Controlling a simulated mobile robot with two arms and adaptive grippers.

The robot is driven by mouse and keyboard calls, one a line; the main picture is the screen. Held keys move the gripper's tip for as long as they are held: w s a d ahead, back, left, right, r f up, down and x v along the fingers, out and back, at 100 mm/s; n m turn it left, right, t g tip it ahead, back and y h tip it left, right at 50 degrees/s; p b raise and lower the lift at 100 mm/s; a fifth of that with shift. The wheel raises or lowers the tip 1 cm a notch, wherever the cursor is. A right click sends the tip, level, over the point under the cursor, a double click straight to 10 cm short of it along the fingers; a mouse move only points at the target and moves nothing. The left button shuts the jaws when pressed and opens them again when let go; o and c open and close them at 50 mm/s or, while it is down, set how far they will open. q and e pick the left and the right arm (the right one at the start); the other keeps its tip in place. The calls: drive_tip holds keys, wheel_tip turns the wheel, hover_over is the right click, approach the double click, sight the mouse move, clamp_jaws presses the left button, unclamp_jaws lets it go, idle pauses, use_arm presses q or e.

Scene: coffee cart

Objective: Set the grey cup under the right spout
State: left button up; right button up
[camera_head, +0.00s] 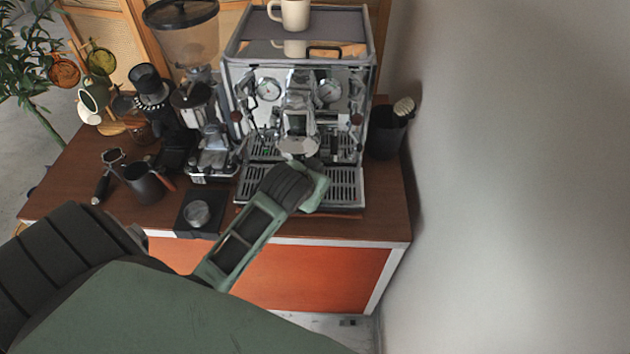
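The espresso machine (240,95) stands at the back right of the wooden cart, with a metal group (298,118) at its front centre and a slotted drip tray (342,190) below. I cannot make out two separate spouts. My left gripper (305,167) is at the front of the machine, over the drip tray and below the group. Its wrist and the green arm links hide its fingers and part of the tray. I cannot make out the grey cup; it may be hidden behind the gripper. My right gripper is not in view.
A dark pitcher (146,184), a portafilter (106,176), a tamping stand (198,214) and grinders (205,135) stand left of the machine. A cream mug (294,14) is on top. A black bin (386,135) stands right, near the wall (520,180).

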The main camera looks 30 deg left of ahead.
use_arm(q)
drive_tip(key=v, duration=1.2)
drive_tip(key=s+d+f+m+g+h, duration=0.1)
drive_tip(key=s+d+f+g, duration=0.1)
drive_tip(key=s+d+f, duration=0.35)
drive_tip(key=s+d+f+m+g+h, duration=0.1)
drive_tip(key=s+d+f+m+g, duration=0.15)
drive_tip(key=s+f, duration=0.65)
wheel_tip(320, 180, down, 31)
drive_tip(key=s+g+b, duration=0.1)
drive_tip(key=s+b, duration=0.1)
drive_tip(key=b, duration=0.6)
drive_tip(key=s+a+f+b, duration=0.1)
drive_tip(key=s+f+b, duration=0.2)
drive_tip(key=s+f, duration=0.5)
drive_tip(key=s+a+f+g+b, duration=0.1)
drive_tip(key=s+f+b, duration=0.2)
drive_tip(key=s+f, duration=0.6)
wheel_tip(320, 180, down, 7)
drive_tip(key=shift+s+a+r, duration=0.2)
drive_tip(key=shift+s+a, duration=0.1)
drive_tip(key=shift+a, duration=0.05)
